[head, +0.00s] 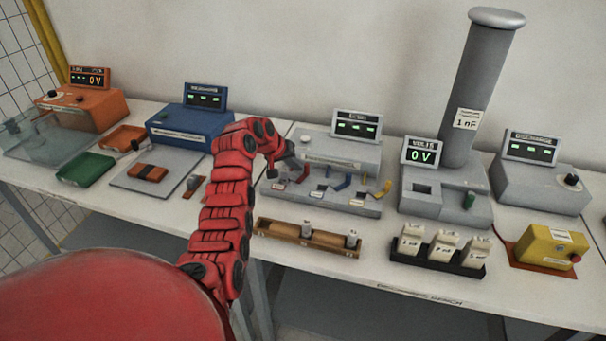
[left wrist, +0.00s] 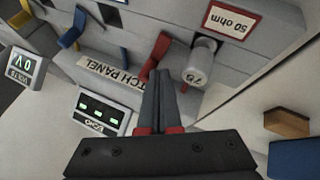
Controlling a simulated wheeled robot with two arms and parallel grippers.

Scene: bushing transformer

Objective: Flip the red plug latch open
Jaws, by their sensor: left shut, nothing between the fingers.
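The patch panel (head: 328,201) is a grey unit near the middle of the bench. Its red plug latch (head: 304,173) is leftmost in the head view, beside a blue latch (head: 343,182) and a yellow latch (head: 383,187). The red latch (left wrist: 157,52) also shows in the left wrist view, tilted up. My left gripper (head: 291,167) is at the panel's left end. In the left wrist view its shut, empty fingers (left wrist: 158,73) point close beside the red latch's lower end. I cannot tell if they touch. My right gripper is out of view.
A grey cylindrical plug marked 75 (left wrist: 200,64) stands right of the fingers in the left wrist view, near a 50 ohm label (left wrist: 232,19). A wooden tray (head: 276,231) with plugs lies in front of the panel. A volts meter unit (head: 443,207) stands to its right.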

